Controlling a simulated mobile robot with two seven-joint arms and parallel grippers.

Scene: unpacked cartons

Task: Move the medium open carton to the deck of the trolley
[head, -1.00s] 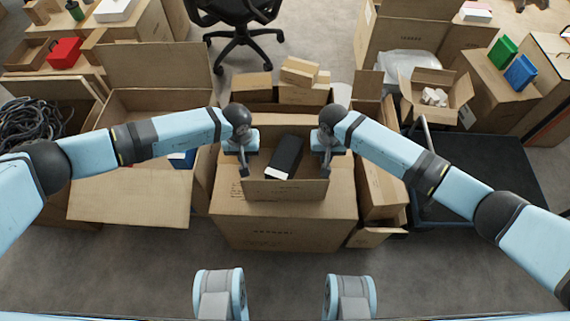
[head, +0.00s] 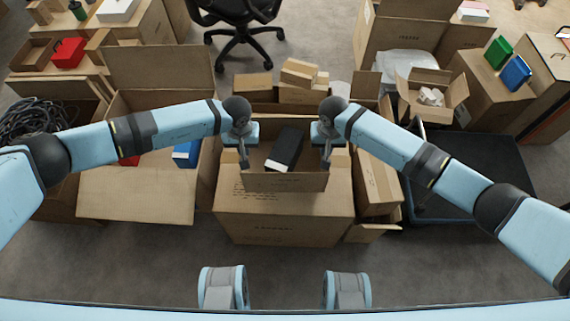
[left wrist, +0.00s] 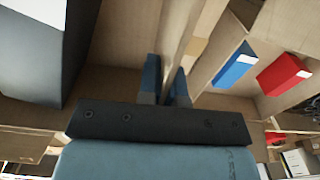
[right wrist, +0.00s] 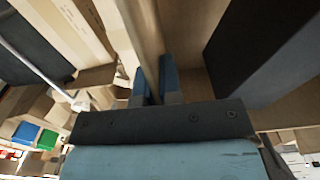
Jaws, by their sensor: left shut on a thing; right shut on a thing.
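The medium open carton (head: 284,183) is over the top of a large closed carton (head: 285,222), with a dark box with a white end (head: 285,150) inside it. I cannot tell whether it touches the large carton. My left gripper (head: 244,162) is shut on its left wall, which runs between the fingers in the left wrist view (left wrist: 180,40). My right gripper (head: 326,162) is shut on its right wall, also seen in the right wrist view (right wrist: 147,40). The trolley's dark deck (head: 485,165) is at the right, partly hidden by my right arm.
An open carton (head: 135,195) with a blue box (head: 187,153) stands at the left. Narrow cartons (head: 376,190) stand between the large carton and the trolley. Small boxes (head: 300,75) and an office chair (head: 240,30) are behind. The trolley deck's visible part looks bare.

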